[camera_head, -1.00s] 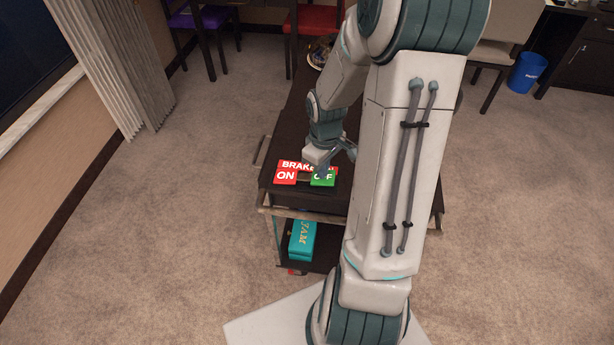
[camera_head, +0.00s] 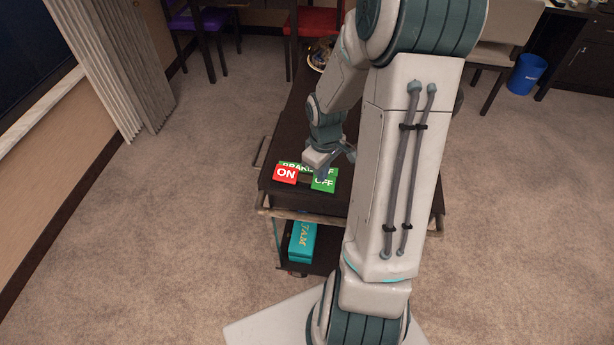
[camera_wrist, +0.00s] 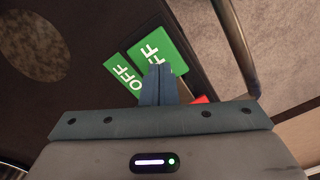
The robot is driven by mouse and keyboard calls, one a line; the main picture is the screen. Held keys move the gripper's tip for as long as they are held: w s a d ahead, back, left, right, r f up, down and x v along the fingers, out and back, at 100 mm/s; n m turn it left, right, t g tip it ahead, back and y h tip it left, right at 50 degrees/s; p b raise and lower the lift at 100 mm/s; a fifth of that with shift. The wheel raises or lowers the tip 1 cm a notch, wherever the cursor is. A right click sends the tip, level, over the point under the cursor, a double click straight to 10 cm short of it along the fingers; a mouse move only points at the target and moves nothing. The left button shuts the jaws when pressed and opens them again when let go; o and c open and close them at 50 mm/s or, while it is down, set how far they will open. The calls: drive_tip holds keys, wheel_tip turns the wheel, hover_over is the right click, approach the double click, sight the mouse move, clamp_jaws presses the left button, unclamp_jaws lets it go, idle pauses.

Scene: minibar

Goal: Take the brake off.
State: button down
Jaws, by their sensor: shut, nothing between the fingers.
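A brake panel lies on the top of the dark cart. The green OFF plate (camera_head: 324,180) sits at its right and the red ON plate (camera_head: 286,174) at its left. A status sign (camera_head: 294,165) behind them is green and partly hidden by my gripper; it seems to read BRAKE OFF. My gripper (camera_head: 324,172) is shut and empty, its tips pointing down at the OFF plate. In the wrist view my shut fingers (camera_wrist: 158,82) overlap the edge of the green OFF plate (camera_wrist: 160,50); a second green OFF lettering, the sign (camera_wrist: 120,76), is beside it.
The cart (camera_head: 290,115) has a metal rail along its near edge. A teal box (camera_head: 302,241) lies on its lower shelf. A round object (camera_head: 320,54) is at the cart's far end. Chairs and a blue bin (camera_head: 527,73) stand farther back. Carpet is clear on both sides.

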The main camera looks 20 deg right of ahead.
wheel_tip(320, 180, up, 7)
drive_tip(key=p, duration=0.5)
drive_tip(key=shift+f+p, duration=0.2)
drive_tip(key=shift+p, duration=0.1)
drive_tip(key=s+a+r+m+t, duration=0.1)
drive_tip(key=s+a+r+m, duration=0.1)
drive_tip(key=s+a+r, duration=0.4)
drive_tip(key=s+a+r+m+t, duration=0.2)
drive_tip(key=s+a+r, duration=0.4)
drive_tip(key=r, duration=0.6)
drive_tip(key=shift+s+r+m, duration=0.15)
drive_tip(key=shift+s+m, duration=0.3)
drive_tip(key=shift+m, duration=0.15)
drive_tip(key=shift+d, duration=0.15)
